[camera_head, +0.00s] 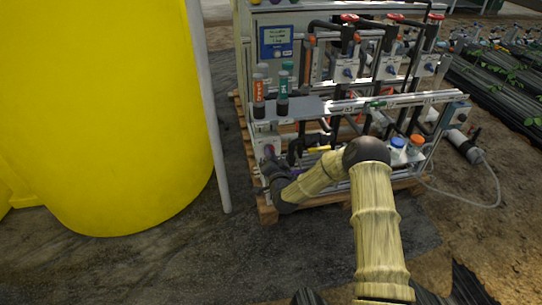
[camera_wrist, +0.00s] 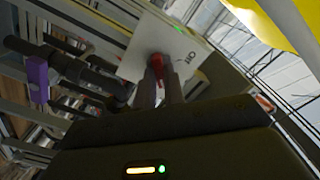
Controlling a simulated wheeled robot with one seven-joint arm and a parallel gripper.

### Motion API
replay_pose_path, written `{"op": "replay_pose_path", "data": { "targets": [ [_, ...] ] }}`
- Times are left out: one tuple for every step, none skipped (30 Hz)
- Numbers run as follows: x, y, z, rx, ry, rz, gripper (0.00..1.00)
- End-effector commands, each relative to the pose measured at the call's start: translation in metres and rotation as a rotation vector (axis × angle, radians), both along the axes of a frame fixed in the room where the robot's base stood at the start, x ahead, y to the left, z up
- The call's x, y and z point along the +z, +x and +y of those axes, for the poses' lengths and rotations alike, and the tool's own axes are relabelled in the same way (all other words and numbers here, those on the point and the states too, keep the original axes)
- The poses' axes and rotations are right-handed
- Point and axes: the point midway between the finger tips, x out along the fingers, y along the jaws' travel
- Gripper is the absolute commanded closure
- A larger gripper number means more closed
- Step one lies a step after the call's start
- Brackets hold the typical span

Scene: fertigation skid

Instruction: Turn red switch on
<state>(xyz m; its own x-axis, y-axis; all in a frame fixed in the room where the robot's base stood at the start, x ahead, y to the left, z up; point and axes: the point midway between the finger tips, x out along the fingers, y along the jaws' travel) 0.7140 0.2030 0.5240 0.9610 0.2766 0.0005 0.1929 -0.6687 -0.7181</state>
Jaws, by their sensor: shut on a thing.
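The red switch (camera_wrist: 156,64) is a small red handle on the face of a white box (camera_wrist: 185,50) marked with dark lettering in the wrist view. My gripper (camera_wrist: 160,82) has its two grey fingers close together at the switch, shut on its handle. The fingers partly cover the handle, so its exact turn angle is hard to read. In the head view, my gripper (camera_head: 270,165) is low at the left front of the skid, just below the white box (camera_head: 266,143). My arm blocks part of the skid there.
A large yellow tank (camera_head: 100,110) and a pale post (camera_head: 208,110) stand left of the skid. A purple part (camera_wrist: 37,78) on dark pipes is left of the switch in the wrist view. Two bottles (camera_head: 258,92) (camera_head: 283,90) stand on the shelf above.

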Motion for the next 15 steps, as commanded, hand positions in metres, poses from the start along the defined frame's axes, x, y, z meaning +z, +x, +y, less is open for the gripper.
{"op": "replay_pose_path", "data": {
  "targets": [
    [-0.0018,-0.0007,-0.0003,0.0,0.001,0.005,1.0],
    [-0.0018,-0.0007,-0.0003,0.0,0.001,0.005,0.87],
    [-0.0018,-0.0007,-0.0003,0.0,0.0,0.004,0.79],
    [-0.0018,-0.0008,-0.0003,0.0,0.0,0.004,0.73],
    [-0.0016,-0.0007,-0.0002,0.0,0.0,0.004,0.68],
    [-0.0014,-0.0005,-0.0003,-0.001,0.0,0.004,0.67],
    [-0.0013,-0.0006,-0.0002,0.0,0.0,0.003,0.67],
    [-0.0012,-0.0005,-0.0002,0.0,0.0,0.003,0.67],
    [-0.0011,-0.0004,-0.0002,0.0,-0.001,0.003,0.67],
    [-0.0009,-0.0004,-0.0002,-0.001,-0.001,0.002,0.67],
    [-0.0008,-0.0004,-0.0002,-0.001,-0.001,0.002,0.67],
    [-0.0007,-0.0003,-0.0001,0.0,0.0,0.001,0.67],
    [-0.0006,-0.0005,-0.0002,0.0,0.0,0.001,0.67],
    [-0.0005,-0.0008,-0.0003,0.0,0.0,0.001,0.67],
    [-0.0004,-0.0018,-0.0004,0.001,-0.001,0.002,0.67]
  ]
}}
